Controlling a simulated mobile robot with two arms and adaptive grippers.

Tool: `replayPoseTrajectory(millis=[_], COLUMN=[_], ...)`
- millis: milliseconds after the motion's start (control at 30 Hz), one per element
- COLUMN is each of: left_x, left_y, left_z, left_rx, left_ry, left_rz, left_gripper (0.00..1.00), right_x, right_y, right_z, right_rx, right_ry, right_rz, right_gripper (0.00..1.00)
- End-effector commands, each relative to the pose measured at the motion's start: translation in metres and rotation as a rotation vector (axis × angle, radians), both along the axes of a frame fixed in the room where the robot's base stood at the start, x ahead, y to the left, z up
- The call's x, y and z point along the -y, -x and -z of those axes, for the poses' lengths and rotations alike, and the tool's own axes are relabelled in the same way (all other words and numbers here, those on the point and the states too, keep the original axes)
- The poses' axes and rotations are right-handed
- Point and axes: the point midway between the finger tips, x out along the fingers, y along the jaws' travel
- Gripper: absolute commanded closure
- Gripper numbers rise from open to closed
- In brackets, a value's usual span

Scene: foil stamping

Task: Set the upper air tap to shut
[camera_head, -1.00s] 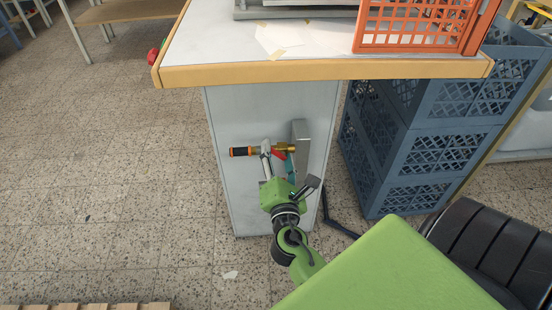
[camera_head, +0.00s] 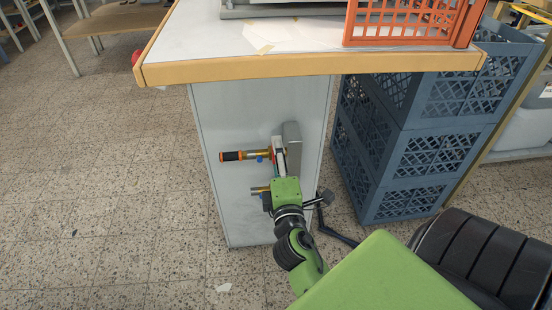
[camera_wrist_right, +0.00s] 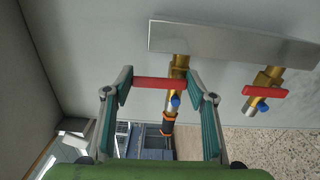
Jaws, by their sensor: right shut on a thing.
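The upper air tap is a brass valve (camera_wrist_right: 179,68) with a red lever (camera_wrist_right: 153,83) and a black-and-orange end piece; in the head view it sticks out leftward (camera_head: 238,155) from a grey metal bracket (camera_head: 293,145). My right gripper (camera_wrist_right: 160,88) is shut on the red lever, a finger at each end. The lever lies across the pipe in the wrist view. In the head view my right gripper (camera_head: 279,158) hides the lever. The lower tap (camera_head: 260,190) is partly hidden by my gripper; its red lever (camera_wrist_right: 265,91) lies across its pipe. My left gripper is out of view.
The taps are on the grey side panel (camera_head: 225,205) of a bench with a wood-edged top (camera_head: 300,68). An orange crate (camera_head: 405,37) stands on it. Blue stacked crates (camera_head: 400,190) stand to the right. The floor at left is clear.

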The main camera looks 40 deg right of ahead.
Motion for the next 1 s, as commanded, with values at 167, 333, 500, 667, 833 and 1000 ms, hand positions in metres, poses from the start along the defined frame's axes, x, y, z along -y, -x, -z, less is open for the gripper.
replayPoseTrajectory(millis=[167, 333, 500, 667, 833, 1000], left_x=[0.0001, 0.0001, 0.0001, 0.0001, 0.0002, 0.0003], left_y=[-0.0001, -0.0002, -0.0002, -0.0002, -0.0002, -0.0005], left_z=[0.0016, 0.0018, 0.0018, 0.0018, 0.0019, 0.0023], left_rx=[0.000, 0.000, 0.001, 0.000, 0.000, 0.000], left_ry=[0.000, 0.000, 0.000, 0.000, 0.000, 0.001], left_rz=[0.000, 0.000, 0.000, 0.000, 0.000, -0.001], left_gripper=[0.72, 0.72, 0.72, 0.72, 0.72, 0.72], right_x=[0.0013, 0.0016, 0.0015, 0.0015, 0.0012, 0.0012], right_y=[0.0009, 0.0011, 0.0010, 0.0010, 0.0009, 0.0007], right_z=[0.0008, 0.0008, 0.0009, 0.0009, 0.0008, 0.0003], right_rx=[0.016, 0.021, 0.021, 0.021, 0.020, 0.020], right_ry=[-0.029, -0.036, -0.038, -0.038, -0.036, -0.035], right_rz=[0.002, 0.002, 0.002, 0.002, 0.001, 0.001], right_gripper=[0.70, 0.70, 0.70, 0.36, 0.31, 0.31])
